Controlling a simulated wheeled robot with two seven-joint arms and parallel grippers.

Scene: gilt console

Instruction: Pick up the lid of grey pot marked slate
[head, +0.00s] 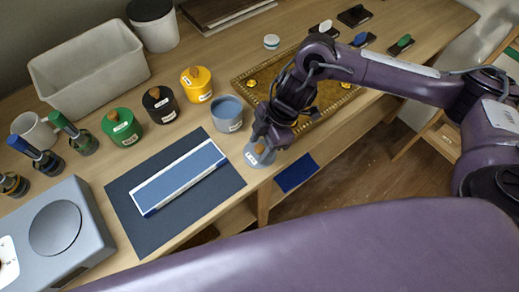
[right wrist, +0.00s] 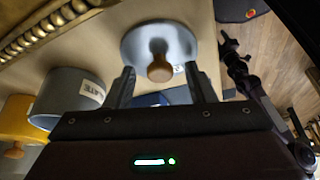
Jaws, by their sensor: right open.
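The grey pot (head: 227,113) stands open on the table; its label shows in the right wrist view (right wrist: 72,92), partly reading "LATE". Its grey-blue lid (head: 262,157) lies apart from it near the table's front edge, with a wooden knob and a white label. The lid is clearer in the right wrist view (right wrist: 178,42), knob (right wrist: 160,70) towards the camera. My right gripper (head: 262,140) is open above the lid and partly hides it. In the right wrist view its fingertips (right wrist: 160,72) appear on either side of the knob; contact is not visible.
Yellow (head: 196,90), black (head: 160,110) and green (head: 122,132) lidded pots stand left of the grey pot. A gilt tray (head: 243,85) lies behind my right gripper. A dark mat (head: 228,182) with a blue-and-white strip lies left of the lid. The table edge is close.

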